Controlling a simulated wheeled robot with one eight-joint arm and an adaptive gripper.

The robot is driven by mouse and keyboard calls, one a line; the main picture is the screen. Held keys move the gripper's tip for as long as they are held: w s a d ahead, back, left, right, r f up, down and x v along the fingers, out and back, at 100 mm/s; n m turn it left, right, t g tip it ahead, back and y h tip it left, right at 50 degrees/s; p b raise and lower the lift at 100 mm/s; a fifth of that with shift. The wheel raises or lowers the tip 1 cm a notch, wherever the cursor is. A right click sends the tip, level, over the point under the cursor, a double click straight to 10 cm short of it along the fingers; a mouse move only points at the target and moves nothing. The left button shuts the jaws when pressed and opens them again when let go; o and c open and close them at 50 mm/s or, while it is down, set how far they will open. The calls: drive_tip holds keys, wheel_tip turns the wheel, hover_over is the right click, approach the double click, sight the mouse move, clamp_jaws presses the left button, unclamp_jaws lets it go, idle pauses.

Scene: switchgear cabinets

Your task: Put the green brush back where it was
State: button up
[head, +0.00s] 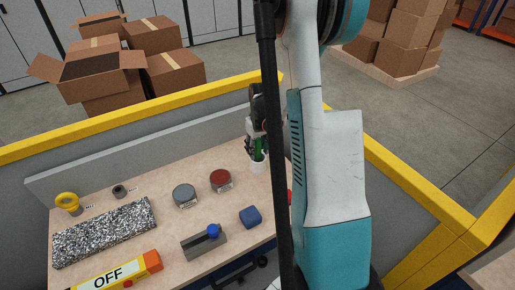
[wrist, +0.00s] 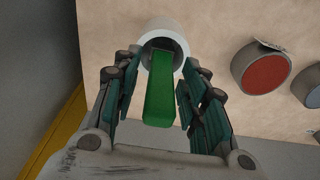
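The green brush (wrist: 160,98) stands with its far end inside the white cup (wrist: 163,36) in the wrist view. In the head view the brush (head: 260,145) rises from the cup (head: 257,166) at the back right of the workbench. My gripper (wrist: 160,80) has its fingers spread on either side of the brush, with a visible gap at least on the left. The fingers look open and not closed on it. In the head view my gripper (head: 257,125) is just above the cup, partly hidden by my arm. The bottom of the brush is hidden inside the cup.
A red round tin (head: 220,179) and a grey one (head: 185,195) stand left of the cup. A blue block (head: 250,217), a grey block with a blue knob (head: 203,243), a speckled slab (head: 104,232) and an OFF sign (head: 110,276) lie nearer. A grey panel (head: 140,144) borders the back.

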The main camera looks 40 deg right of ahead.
drive_tip(key=shift+r, duration=0.1)
wheel_tip(320, 180, up, 12)
drive_tip(key=s+p, duration=0.1)
drive_tip(key=p, duration=0.1)
drive_tip(key=shift+s+a+p, duration=0.15)
drive_tip(key=shift+a+p, duration=0.05)
drive_tip(key=shift+p, duration=0.2)
idle(0.4)
